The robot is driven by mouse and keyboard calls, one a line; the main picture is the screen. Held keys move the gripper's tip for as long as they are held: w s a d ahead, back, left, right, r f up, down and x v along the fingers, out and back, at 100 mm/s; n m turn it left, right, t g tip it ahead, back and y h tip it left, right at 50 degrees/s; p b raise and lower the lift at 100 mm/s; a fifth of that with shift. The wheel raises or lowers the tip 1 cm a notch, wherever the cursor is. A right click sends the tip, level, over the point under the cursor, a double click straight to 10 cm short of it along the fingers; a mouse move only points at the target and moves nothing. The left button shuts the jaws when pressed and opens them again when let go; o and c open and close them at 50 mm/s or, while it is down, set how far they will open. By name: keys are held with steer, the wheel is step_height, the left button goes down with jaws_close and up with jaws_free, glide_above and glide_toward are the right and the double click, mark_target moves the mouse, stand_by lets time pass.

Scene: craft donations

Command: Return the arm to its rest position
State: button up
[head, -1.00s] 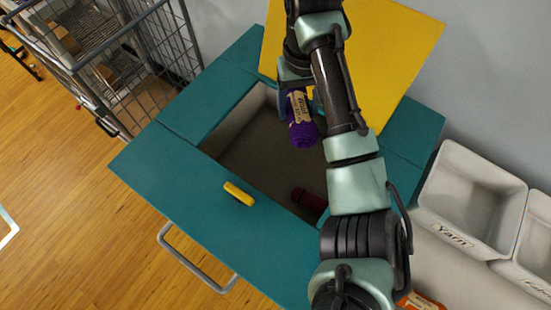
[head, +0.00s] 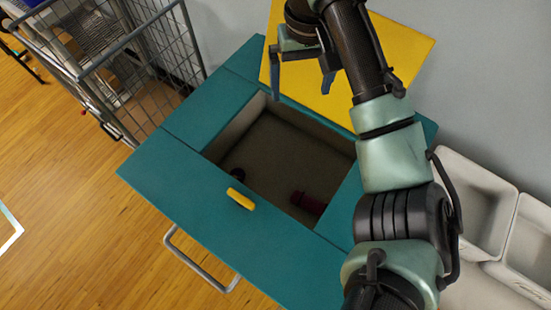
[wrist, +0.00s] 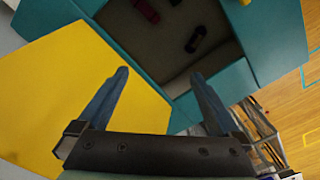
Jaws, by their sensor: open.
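My gripper (head: 300,85) is open and empty, above the far edge of the teal chest's opening, in front of the raised yellow lid (head: 412,50). In the wrist view its two fingers (wrist: 160,75) are spread apart with nothing between them. Inside the teal chest (head: 200,175) lie a dark red roll (head: 308,203) and a dark purple roll (head: 237,174), partly hidden by the near wall. The wrist view shows the red roll (wrist: 147,11) and the purple roll (wrist: 195,39) on the chest floor. My arm crosses the right side of the chest.
A wire cart (head: 150,60) stands at the left, close to the chest. Grey bins (head: 475,195) stand at the right, partly behind my arm. A yellow handle (head: 240,198) sits on the chest's near edge. The wooden floor (head: 70,200) at left is clear.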

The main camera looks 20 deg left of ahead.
steer(key=shift+r, duration=1.7)
steer(key=shift+a, duration=0.1)
steer(key=w+a+r+n+t+y, duration=0.1)
steer(key=w+a+r+t+y, duration=0.45)
steer(key=a+r, duration=0.5)
step_height(320, 180, up, 13)
steer(key=t+y, duration=0.3)
steer(key=t, duration=0.4)
steer(key=s+d+r+m+t, duration=0.3)
steer(key=s+d+r+t, duration=0.2)
steer(key=d+r+t, duration=0.7)
steer(key=s+d+r+m+t+h, duration=0.3)
steer(key=s+d+r+m+h, duration=0.1)
steer(key=s+d+r+h, duration=0.4)
steer(key=shift+s+d+m, duration=0.4)
steer(key=shift+s+d, duration=0.45)
steer(key=shift+s, duration=0.1)
steer(key=shift+h, duration=0.25)
steer(key=shift+f, duration=0.15)
